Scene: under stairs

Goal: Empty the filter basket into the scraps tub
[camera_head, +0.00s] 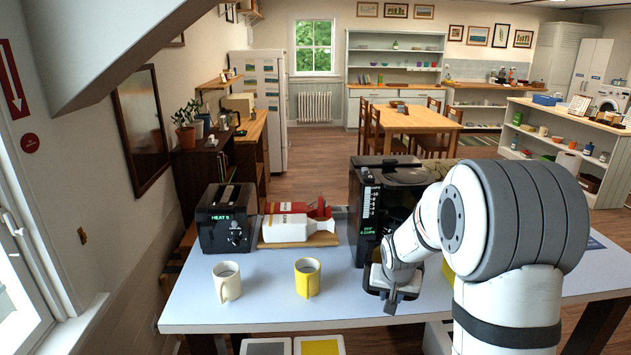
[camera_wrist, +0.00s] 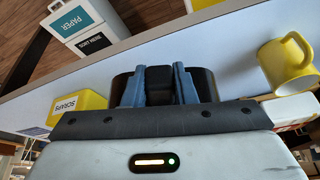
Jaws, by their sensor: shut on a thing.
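My gripper (camera_head: 390,292) is low over the front of the table, in front of the black coffee machine (camera_head: 366,220). In the wrist view its two blue fingers (camera_wrist: 159,85) are shut on the black handle of the filter basket (camera_wrist: 206,80). The yellow scraps tub (camera_wrist: 80,106), labelled SCRAPS, is left of the gripper in the wrist view. In the head view only a yellow sliver of the tub (camera_head: 448,271) shows behind my arm.
A yellow mug (camera_head: 307,278) and a white mug (camera_head: 227,282) stand on the table's left half. Behind them are a black toaster (camera_head: 226,218) and a red-and-white carton (camera_head: 292,222) on a board. Grey and yellow-topped bins (camera_head: 319,346) stand below the front edge.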

